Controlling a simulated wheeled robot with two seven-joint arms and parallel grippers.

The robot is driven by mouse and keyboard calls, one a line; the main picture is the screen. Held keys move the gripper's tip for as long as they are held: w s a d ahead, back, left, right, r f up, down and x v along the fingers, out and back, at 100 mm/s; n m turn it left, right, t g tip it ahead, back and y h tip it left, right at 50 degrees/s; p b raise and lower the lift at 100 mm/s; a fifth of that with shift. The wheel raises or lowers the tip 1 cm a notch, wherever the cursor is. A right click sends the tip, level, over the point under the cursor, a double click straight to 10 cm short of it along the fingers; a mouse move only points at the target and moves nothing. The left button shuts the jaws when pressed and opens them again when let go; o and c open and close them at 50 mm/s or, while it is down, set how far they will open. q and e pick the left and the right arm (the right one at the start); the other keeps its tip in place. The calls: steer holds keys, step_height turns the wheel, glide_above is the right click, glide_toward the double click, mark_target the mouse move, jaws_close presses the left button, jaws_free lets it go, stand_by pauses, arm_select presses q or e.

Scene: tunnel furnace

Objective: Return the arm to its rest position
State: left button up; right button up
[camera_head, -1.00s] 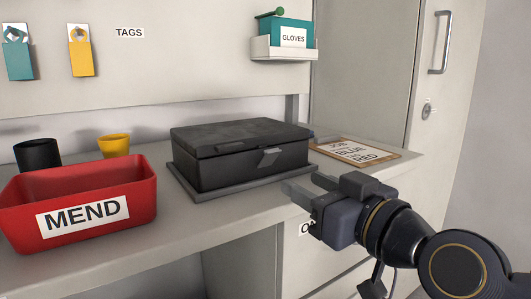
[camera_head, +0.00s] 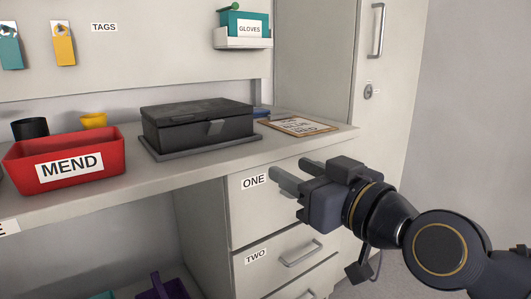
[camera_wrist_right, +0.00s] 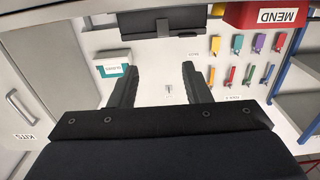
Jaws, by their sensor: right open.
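My right gripper (camera_head: 290,174) is open and empty. In the head view it is in front of the drawer unit, just below the level of the countertop, with its fingers pointing left. In the right wrist view its two dark fingers (camera_wrist_right: 157,85) are apart with nothing between them. My left gripper is not in view.
A closed black case (camera_head: 198,127) sits on the counter (camera_head: 110,198), with a red MEND bin (camera_head: 100,160) at left and a clipboard (camera_head: 299,126) at right. Drawers labelled ONE and TWO (camera_head: 278,250) are below. A tall cabinet (camera_head: 310,60) stands behind. Floor is clear at right.

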steer(key=s+d+r+m+g+h+p, duration=0.5)
steer(key=d+p, duration=0.4)
steer(key=p, duration=1.2)
steer(key=s+d+r+m+g+h+p, duration=0.1)
steer(key=s+d+m+g+p, duration=0.1)
steer(key=s+p, duration=0.4)
steer(key=s+d+r+m+g+p, duration=0.2)
steer(key=s+d+p, duration=0.2)
steer(key=p, duration=1)
steer(key=shift+s+d+r+h, duration=0.15)
steer(key=shift+s+r+h, duration=0.2)
steer(key=shift+s, duration=0.7)
